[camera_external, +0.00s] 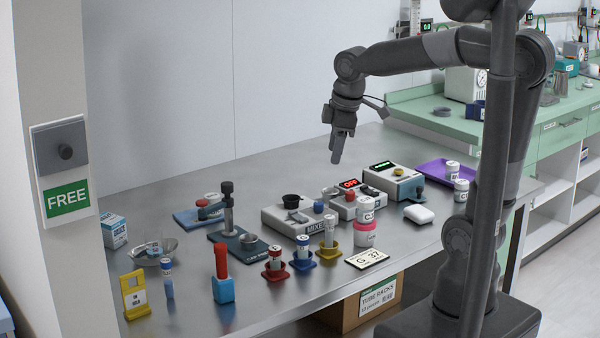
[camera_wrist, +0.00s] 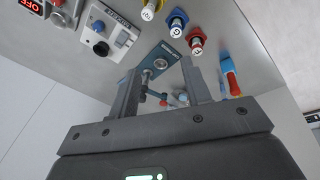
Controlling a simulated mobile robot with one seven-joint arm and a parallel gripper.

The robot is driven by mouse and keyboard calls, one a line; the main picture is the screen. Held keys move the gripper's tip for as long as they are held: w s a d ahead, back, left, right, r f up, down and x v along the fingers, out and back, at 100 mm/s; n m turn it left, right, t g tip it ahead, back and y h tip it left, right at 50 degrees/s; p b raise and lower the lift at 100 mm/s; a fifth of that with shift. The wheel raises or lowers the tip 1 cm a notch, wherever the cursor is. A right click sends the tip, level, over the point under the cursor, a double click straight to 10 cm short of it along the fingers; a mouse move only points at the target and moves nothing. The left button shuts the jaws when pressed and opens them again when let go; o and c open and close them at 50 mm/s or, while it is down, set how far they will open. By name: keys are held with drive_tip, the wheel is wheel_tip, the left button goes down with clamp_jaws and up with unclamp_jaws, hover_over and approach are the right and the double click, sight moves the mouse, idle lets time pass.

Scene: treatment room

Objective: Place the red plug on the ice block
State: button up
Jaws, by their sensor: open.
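A tall red piece (camera_external: 221,260), which looks like the red plug, stands upright in a light blue block (camera_external: 224,291) near the table's front edge. I cannot tell whether this blue block is the ice block. Another small red thing (camera_external: 202,203) is by the blue tray (camera_external: 185,217) farther back. My gripper (camera_external: 337,160) is open and empty, high above the table's back part, apart from everything. Its fingers (camera_wrist: 160,88) point down over the table.
Labelled vials stand in red (camera_external: 274,274), blue (camera_external: 303,263) and yellow (camera_external: 328,252) holders at the front. A mixer (camera_external: 290,216), a stand (camera_external: 228,212) and a metal bowl (camera_external: 155,252) are around them. A purple tray (camera_external: 436,169) is at the right.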

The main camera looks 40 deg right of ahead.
drive_tip(key=s+d+f+m+t, duration=0.1)
drive_tip(key=s+d+m+t, duration=0.1)
drive_tip(key=s+d+m, duration=0.7)
drive_tip(key=shift+s+d+m+t, duration=0.4)
drive_tip(key=shift+d+m, duration=0.5)
drive_tip(key=shift+d, duration=0.1)
